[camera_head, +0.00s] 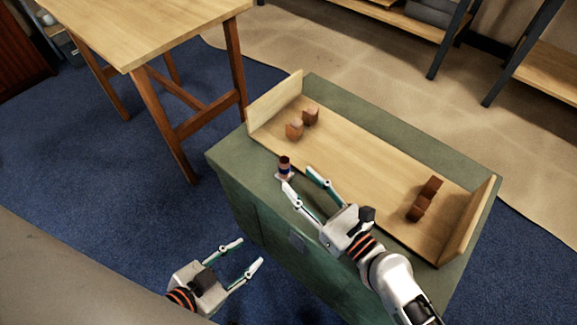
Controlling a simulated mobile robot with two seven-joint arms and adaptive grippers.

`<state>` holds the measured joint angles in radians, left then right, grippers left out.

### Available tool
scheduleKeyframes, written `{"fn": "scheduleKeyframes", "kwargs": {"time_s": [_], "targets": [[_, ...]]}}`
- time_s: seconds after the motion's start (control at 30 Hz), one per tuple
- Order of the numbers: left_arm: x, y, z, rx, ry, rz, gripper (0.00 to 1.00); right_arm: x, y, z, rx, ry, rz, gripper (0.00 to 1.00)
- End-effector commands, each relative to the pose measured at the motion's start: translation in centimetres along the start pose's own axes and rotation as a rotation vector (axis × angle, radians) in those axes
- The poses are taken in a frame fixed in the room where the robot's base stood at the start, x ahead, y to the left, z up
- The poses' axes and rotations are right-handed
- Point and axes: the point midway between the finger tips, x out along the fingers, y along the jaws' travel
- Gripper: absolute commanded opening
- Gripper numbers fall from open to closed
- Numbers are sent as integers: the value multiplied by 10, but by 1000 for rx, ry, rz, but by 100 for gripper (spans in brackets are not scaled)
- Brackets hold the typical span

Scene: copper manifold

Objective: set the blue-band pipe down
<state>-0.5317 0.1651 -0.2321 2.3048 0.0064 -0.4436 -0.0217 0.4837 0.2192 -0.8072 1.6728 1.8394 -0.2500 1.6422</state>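The blue-band pipe (284,166) is a short, dark copper piece with a blue band. It appears upright on the green top of the cabinet (232,158), near its front left edge and outside the wooden tray. My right gripper (298,177) is open, with its fingers spread. Its left fingertip is close to the pipe's base; I cannot tell whether they touch. Nothing shows between its fingers. My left gripper (251,250) is open and empty, low in front of the cabinet.
The wooden tray (360,170) on the cabinet has raised ends. Two copper fittings (294,130) sit at its left, and darker copper pieces (418,208) at its right. The tray's middle is clear. A wooden table (140,25) stands at upper left, and shelves (420,25) at the back.

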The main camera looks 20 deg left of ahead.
Motion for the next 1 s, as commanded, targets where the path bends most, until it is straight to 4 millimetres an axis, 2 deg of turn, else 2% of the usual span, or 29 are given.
{"fn": "scheduleKeyframes", "kwargs": {"time_s": [0.03, 0.27, 0.5, 0.6, 0.9, 0.93, 1.0], "targets": [[0, -1, -2, 2, 2, -2, 36, 7, -1, 4, -3, -3, 0, 39], [-1, -2, -2, 3, 3, -3, 36, 23, -1, 7, -7, -5, 0, 39], [0, 0, 1, -1, -1, 1, 36, 61, 0, 5, -4, -3, 1, 39], [0, 2, 0, -3, 1, 3, 36, 70, -1, 5, -4, -3, 1, 39], [0, 0, -10, -5, 21, 1, 36, 74, -1, 5, -6, -2, 0, 39], [0, 0, -10, -5, 22, 1, 36, 74, -1, 5, -6, -2, 0, 34], [0, 0, -10, -5, 22, 1, 36, 74, -1, 5, -6, -2, 0, 16]]}}
